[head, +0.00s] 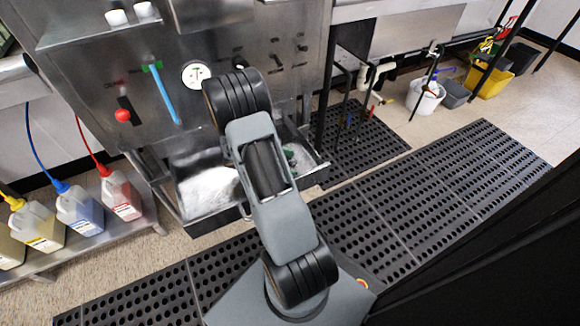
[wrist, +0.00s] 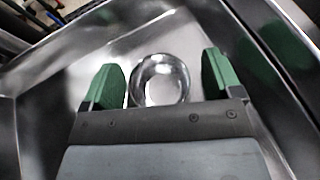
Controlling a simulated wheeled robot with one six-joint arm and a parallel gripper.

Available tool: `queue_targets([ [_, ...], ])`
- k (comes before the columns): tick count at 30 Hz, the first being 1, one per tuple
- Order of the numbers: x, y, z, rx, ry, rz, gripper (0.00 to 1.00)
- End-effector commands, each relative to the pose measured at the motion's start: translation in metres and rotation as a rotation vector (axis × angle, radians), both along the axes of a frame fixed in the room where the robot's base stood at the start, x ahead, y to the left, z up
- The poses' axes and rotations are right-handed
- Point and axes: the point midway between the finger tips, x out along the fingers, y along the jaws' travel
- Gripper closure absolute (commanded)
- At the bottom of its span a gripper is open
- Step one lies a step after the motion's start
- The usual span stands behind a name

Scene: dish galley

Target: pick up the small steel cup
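The small steel cup (wrist: 160,80) shows in the wrist view as a shiny round rim, inside a steel basin. My gripper (wrist: 165,85) is open, with one green finger on each side of the cup. There are visible gaps between the cup and both fingers; the right gap looks slightly wider. The lower edge of the cup is partly hidden by the gripper body. In the head view my arm hides the cup, and only a little green of my gripper (head: 289,157) shows behind the arm.
The steel basin (head: 185,212) has raised walls close around my gripper. A steel machine front (head: 85,75) with a red knob stands behind. Several jugs (head: 80,210) with hoses stand on a low shelf at left. Black perforated mats (head: 400,225) cover the floor at right.

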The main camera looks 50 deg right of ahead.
Motion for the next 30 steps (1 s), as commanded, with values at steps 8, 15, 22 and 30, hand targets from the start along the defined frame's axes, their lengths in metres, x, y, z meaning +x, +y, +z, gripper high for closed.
queue_targets([
  [8,0.0,0.0,0.0,0.0,0.0,0.0,0.41],
  [15,0.0,0.0,0.0,0.0,0.0,0.0,0.64],
  [22,0.0,0.0,0.0,0.0,0.0,0.0,0.67],
  [30,0.001,0.0,0.018,-0.001,-0.002,0.0,0.67],
])
